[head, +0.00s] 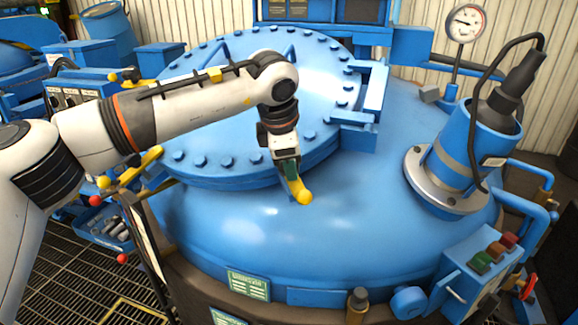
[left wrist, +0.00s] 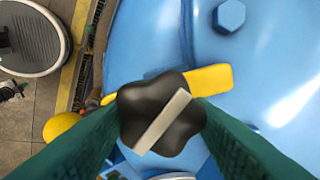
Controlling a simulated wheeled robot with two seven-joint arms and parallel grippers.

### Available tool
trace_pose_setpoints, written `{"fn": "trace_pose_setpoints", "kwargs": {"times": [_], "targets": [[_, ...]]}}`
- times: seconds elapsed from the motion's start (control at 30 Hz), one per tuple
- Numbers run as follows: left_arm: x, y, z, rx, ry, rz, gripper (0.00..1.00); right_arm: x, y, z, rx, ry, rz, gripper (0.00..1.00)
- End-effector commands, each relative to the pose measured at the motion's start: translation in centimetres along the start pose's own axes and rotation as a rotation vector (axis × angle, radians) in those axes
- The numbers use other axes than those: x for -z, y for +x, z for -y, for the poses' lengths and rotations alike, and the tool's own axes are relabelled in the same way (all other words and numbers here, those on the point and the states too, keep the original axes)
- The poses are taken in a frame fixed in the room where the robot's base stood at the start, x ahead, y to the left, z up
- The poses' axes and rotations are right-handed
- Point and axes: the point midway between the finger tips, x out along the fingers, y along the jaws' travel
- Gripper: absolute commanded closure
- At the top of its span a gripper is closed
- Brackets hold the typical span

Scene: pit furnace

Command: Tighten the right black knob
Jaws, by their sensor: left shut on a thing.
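The black knob (left wrist: 160,105) shows in the left wrist view, with rounded lobes and a pale bar across its top. It sits by a yellow clamp arm (left wrist: 212,79) with a yellow ball (left wrist: 62,127) at its left. My left gripper (left wrist: 160,118) is shut on the knob, one green finger on each side. In the head view my left gripper (head: 290,172) points down at the front right of the furnace lid (head: 230,120). The yellow clamp (head: 302,193) shows under it, but the knob is hidden there. My right gripper is not in view.
Bolts ring the lid. Another yellow clamp (head: 140,166) is at its left, below my left arm. A blue cylinder with a black cable (head: 465,155), a gauge (head: 467,22) and a button box (head: 485,265) stand at the right. The blue dome (head: 350,215) before the lid is clear.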

Motion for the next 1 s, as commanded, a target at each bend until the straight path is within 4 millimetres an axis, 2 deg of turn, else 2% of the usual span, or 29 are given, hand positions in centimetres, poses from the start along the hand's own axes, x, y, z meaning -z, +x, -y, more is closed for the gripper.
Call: {"fn": "trace_pose_setpoints", "kwargs": {"times": [0.5, 0.7, 1.0], "targets": [[0.03, -0.07, -0.16, 0.001, 0.460, -0.002, 0.76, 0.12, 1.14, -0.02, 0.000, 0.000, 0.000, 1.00], [0.03, -0.12, -0.19, 0.002, 0.582, -0.003, 0.76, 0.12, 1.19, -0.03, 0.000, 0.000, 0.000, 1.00], [0.02, -0.15, -0.20, 0.002, 0.674, -0.003, 0.76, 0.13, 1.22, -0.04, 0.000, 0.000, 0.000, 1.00]]}}
